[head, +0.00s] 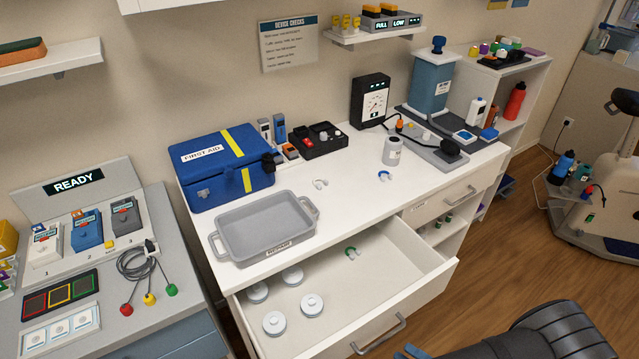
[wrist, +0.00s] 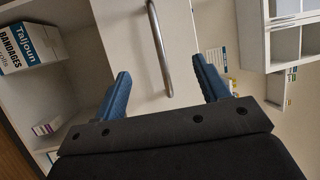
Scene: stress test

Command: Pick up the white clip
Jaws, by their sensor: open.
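The white clip (head: 320,183) is a small open loop lying on the white counter, between the blue first aid case and the middle of the counter. A similar blue clip (head: 384,175) lies to its right on the counter. A green clip (head: 352,252) lies inside the open drawer. My gripper (wrist: 160,67) is open and empty, its two blue fingers spread apart before a white front with a metal handle (wrist: 160,48). In the head view only a blue bit of my gripper (head: 411,352) shows at the bottom edge, well away from the white clip.
The open drawer (head: 402,298) juts out below the counter and holds several white round containers. The first aid case (head: 225,165), a grey tray (head: 265,228), a black bin (head: 318,141) and a white canister (head: 392,151) stand around the clip. A bandages box (wrist: 32,47) shows in the wrist view.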

